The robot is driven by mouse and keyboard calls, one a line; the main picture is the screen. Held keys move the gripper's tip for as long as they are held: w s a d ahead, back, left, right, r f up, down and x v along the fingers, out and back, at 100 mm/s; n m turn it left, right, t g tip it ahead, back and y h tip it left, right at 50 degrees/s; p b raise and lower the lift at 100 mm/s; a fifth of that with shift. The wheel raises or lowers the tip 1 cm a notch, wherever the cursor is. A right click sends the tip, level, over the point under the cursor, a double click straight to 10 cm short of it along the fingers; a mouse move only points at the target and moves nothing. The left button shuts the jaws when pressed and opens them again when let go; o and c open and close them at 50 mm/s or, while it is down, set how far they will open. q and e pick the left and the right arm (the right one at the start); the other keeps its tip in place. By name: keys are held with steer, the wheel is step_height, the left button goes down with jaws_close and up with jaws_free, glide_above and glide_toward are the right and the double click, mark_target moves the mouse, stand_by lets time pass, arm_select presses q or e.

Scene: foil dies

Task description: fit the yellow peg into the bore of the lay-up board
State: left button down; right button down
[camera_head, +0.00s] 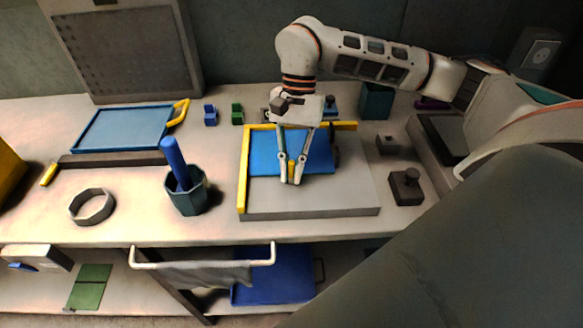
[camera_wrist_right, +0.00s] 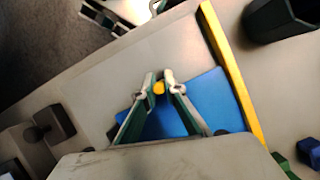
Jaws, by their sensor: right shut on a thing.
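The lay-up board (camera_head: 345,195) is a pale grey slab on the bench, with yellow strips along its left and back edges. It also shows in the right wrist view (camera_wrist_right: 125,65). A blue sheet (camera_head: 262,152) lies on its back part. My right gripper (camera_head: 292,181) points down over the board, near the front edge of the blue sheet. Its fingertips are shut on the yellow peg (camera_wrist_right: 159,87), of which only a small end shows. I cannot tell whether the peg touches the board. The bore is not visible. My left gripper is not in view.
A dark green cup (camera_head: 188,200) holding a blue rod stands left of the board. A grey ring (camera_head: 91,206) and blue tray (camera_head: 122,130) lie farther left. A dark knobbed block (camera_head: 406,188) sits close to the board's right. The bench front between ring and cup is clear.

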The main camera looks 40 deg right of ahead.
steer(key=c, duration=2.1)
jaws_free()
steer(key=shift+f, duration=0.1)
steer(key=v, duration=1.2)
steer(key=shift+r+p, duration=0.25)
steer(key=shift+p, duration=0.1)
steer(key=shift+a, duration=0.1)
